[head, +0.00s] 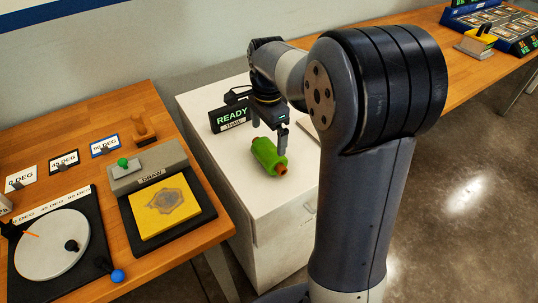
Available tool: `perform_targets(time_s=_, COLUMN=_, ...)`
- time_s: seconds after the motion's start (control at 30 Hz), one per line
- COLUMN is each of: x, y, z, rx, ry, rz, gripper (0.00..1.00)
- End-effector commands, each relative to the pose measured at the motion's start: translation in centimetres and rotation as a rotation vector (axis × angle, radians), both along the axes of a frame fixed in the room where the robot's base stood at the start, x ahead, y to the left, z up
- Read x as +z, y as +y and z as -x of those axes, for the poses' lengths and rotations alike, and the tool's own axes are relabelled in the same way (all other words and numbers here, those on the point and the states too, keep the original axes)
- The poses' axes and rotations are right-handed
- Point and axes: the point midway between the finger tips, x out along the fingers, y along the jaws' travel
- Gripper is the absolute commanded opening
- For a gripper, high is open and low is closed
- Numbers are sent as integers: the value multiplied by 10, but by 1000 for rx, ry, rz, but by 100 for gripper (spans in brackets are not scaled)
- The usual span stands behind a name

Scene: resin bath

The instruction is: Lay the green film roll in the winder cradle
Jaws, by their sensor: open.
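In the head view a green film roll (266,156) with orange-brown ends lies on the white cabinet top (223,106). My gripper (268,130) points down just above and behind the roll, with its fingers apart. One finger shows near the roll's upper right side, and I cannot tell whether it touches the roll. I cannot make out a winder cradle in this view; my arm hides part of the scene on the right.
A black READY sign (230,116) stands at the back left of the cabinet. Another wooden bench (421,35) runs along the back right.

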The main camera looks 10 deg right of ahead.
Motion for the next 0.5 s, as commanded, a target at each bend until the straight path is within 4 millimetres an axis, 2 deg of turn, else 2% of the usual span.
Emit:
perform_targets(time_s=0.2, x=-34, y=-3, z=1, rx=1, ry=4, rz=0, gripper=100)
perform_targets(time_s=0.33, x=-42, y=-3, z=1, rx=1, ry=2, rz=1, gripper=100)
perform_targets(time_s=0.5, x=-43, y=-3, z=1, rx=1, ry=1, rz=0, gripper=100)
